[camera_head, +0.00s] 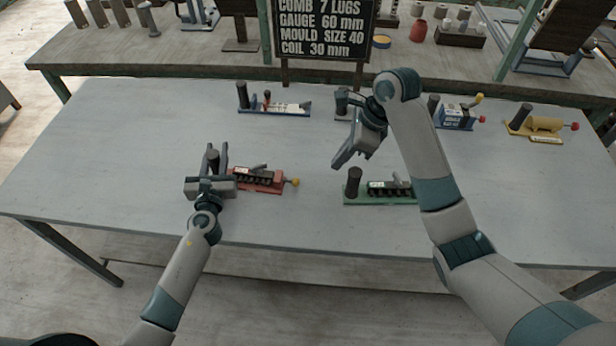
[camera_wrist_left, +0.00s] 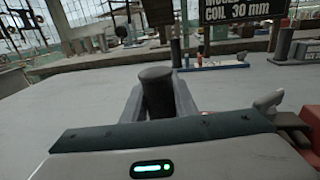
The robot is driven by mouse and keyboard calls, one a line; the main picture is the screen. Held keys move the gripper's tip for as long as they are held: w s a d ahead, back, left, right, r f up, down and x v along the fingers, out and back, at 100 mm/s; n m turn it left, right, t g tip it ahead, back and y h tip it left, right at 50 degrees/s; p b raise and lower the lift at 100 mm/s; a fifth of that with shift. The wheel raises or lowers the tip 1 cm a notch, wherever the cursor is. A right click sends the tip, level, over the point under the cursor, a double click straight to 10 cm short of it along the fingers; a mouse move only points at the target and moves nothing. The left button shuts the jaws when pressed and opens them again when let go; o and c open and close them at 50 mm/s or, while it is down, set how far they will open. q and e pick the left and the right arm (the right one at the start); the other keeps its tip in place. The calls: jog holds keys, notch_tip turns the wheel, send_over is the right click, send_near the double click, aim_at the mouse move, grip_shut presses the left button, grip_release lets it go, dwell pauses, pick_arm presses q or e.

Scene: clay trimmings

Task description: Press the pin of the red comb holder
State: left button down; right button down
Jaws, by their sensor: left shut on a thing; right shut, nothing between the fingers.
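The red comb holder (camera_head: 262,187) lies on the table left of centre, with a black comb, a small grey lever and a yellow-orange knob (camera_head: 294,182) at its right end. My left gripper (camera_head: 214,161) is shut on the dark upright post (camera_head: 213,156) at its left end. In the left wrist view the post (camera_wrist_left: 157,92) stands between the two fingers, and part of the red holder (camera_wrist_left: 308,142) shows at the right edge. My right gripper (camera_head: 341,161) is shut and empty, above and right of the red holder and apart from it.
A green holder (camera_head: 366,202) with a dark post lies right of centre, partly behind my right arm. A blue holder (camera_head: 274,112), another blue device (camera_head: 456,116) and a yellow device (camera_head: 545,124) stand along the back. A black sign (camera_head: 323,28) stands behind. The front left table is clear.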

aim_at(295, 180)
pick_arm(q)
jog(key=shift+f, duration=0.2)
pick_arm(e)
jog(key=shift+f, duration=0.1)
jog(key=x, duration=1)
jog(key=a, duration=0.3)
jog(key=shift+w+a, duration=0.1)
jog(key=shift+a, duration=0.4)
jog(key=shift+w+a, duration=0.1)
jog(key=shift+a, duration=1.4)
pick_arm(q)
jog(key=shift+d, duration=0.15)
